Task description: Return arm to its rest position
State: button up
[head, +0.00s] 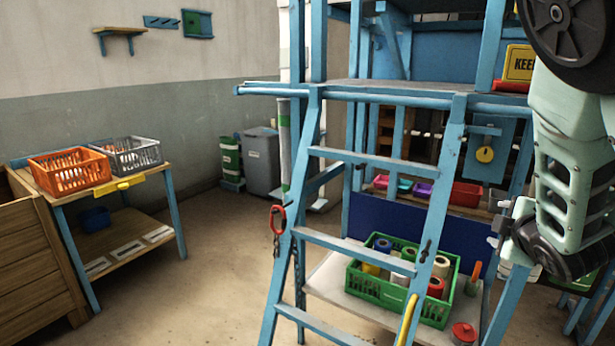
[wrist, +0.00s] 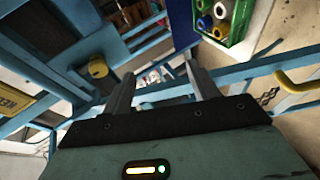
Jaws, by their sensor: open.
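My arm (head: 565,170) hangs bent at the right side of the head view, beside the blue ladder frame. In the wrist view my gripper (wrist: 158,75) has its two fingers spread apart with a clear gap. No held object shows between them; small white and red items in the gap look farther off. In the head view the gripper end is small and partly hidden by the arm's dark lower joint.
A blue ladder (head: 375,160) with a platform stands close to the arm. A green crate (head: 378,288) of spools sits on a low shelf behind it. An orange basket (head: 70,173) and a grey basket (head: 128,154) stand on the left table. Floor between is clear.

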jog(key=s+a+f+m+g+y, duration=0.2)
jog(key=s+a+f+m+g, duration=0.15)
jog(key=s+a, duration=0.4)
jog(key=s+a+f+m+g+y, duration=0.2)
jog(key=s+a+f+g, duration=0.25)
jog(key=a, duration=0.55)
jog(key=s+a+r+g, duration=0.2)
jog(key=s+a, duration=0.2)
jog(key=s, duration=0.6)
jog(key=s+a+r+g, duration=0.2)
jog(key=s+a+g, duration=0.1)
jog(key=s, duration=0.7)
jog(key=shift+s+a+r, duration=0.15)
jog(key=shift+a+r, duration=0.15)
jog(key=shift+a, duration=0.55)
jog(key=shift+w+a+f, duration=0.1)
jog(key=shift+w+f, duration=0.05)
jog(key=shift+w, duration=1.05)
jog(key=shift+c, duration=0.2)
